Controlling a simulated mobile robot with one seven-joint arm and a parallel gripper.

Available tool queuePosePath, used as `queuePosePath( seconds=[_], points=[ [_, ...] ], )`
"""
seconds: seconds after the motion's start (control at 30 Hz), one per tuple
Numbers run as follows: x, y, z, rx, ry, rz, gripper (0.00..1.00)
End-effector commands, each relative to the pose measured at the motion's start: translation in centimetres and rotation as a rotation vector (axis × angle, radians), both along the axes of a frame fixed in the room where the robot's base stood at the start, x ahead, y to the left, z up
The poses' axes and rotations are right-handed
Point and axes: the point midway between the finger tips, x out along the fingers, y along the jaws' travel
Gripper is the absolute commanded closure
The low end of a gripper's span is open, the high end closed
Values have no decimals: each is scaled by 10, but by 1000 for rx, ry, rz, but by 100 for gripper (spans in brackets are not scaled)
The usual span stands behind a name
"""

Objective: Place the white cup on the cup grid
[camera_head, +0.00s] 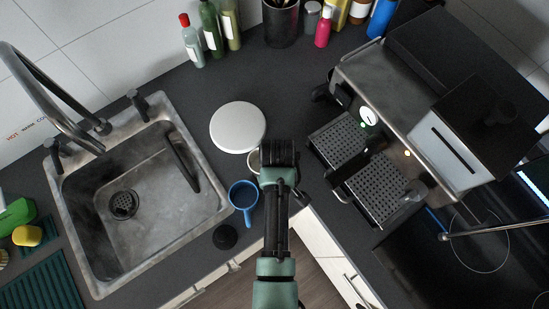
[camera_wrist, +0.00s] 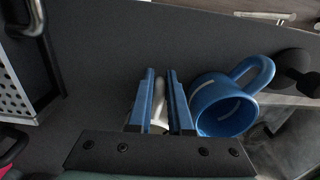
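The white cup (camera_head: 253,161) stands on the dark counter in the head view, mostly hidden by my gripper (camera_head: 278,152). In the wrist view a white strip of the cup (camera_wrist: 159,92), apparently its handle, lies between the two blue fingers of my gripper (camera_wrist: 161,75). The cup's body is mostly hidden behind the fingers. The perforated metal cup grid (camera_head: 378,187) is on the coffee machine to the right; a metal grid edge shows in the wrist view (camera_wrist: 14,100).
A blue mug (camera_head: 243,195) stands close beside the white cup. The sink (camera_head: 140,200) is at left, bottles (camera_head: 210,30) at the back. The coffee machine (camera_head: 400,75) fills the right. Counter between cup and machine looks clear.

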Motion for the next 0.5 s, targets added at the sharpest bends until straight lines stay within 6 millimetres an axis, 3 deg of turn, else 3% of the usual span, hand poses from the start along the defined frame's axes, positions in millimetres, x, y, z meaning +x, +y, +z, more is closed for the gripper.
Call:
queuePosePath(
  seconds=[0.27, 0.5],
  points=[
    [0, 0, 1, 1, -1, 1, 100],
    [0, 0, 17, 1, -1, 0, 100]
  ],
)
